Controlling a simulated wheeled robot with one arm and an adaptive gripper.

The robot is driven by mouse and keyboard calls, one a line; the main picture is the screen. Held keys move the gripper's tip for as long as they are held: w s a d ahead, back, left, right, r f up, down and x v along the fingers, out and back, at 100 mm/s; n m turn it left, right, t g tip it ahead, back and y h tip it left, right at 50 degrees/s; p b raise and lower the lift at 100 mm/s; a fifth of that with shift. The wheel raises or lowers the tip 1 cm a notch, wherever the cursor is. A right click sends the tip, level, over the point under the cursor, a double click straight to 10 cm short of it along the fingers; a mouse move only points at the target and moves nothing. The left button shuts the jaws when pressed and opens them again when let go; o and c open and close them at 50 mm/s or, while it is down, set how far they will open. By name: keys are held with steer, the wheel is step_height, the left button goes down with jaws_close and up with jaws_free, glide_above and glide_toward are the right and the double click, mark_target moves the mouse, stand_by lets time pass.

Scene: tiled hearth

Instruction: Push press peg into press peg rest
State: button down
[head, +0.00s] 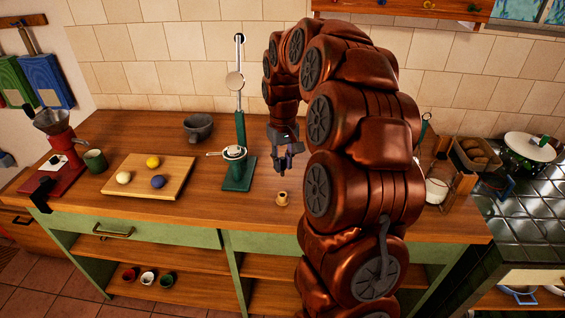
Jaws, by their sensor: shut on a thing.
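My gripper (284,165) points down above the wooden counter, just right of the green-based press, with its fingers closed. What it grips, taken to be the press peg, is too small and dark to make out against the fingers. A small brass-coloured ring-like piece (282,199), which looks like the press peg rest, stands on the counter below and slightly left of the fingertips. A gap shows between the fingertips and this piece. The press (238,172) has a green base, an upright post and a raised lever with a pale disc.
A wooden board (135,188) with three balls lies left of the press. A dark cup (198,128) stands behind it. A green mug (95,160) and a red grinder (60,140) are at far left. My arm hides much of the right counter. The front counter is clear.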

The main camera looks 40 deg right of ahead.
steer(key=shift+f+b, duration=1.65)
steer(key=shift+f, duration=1.4)
steer(key=shift+f+b, duration=1.05)
steer(key=shift+f, duration=0.9)
steer(key=c, duration=0.7)
jaws_free()
steer(key=shift+r+p, duration=0.3)
steer(key=shift+r, duration=2.05)
step_height(320, 180, up, 12)
steer(key=shift+f, duration=0.1)
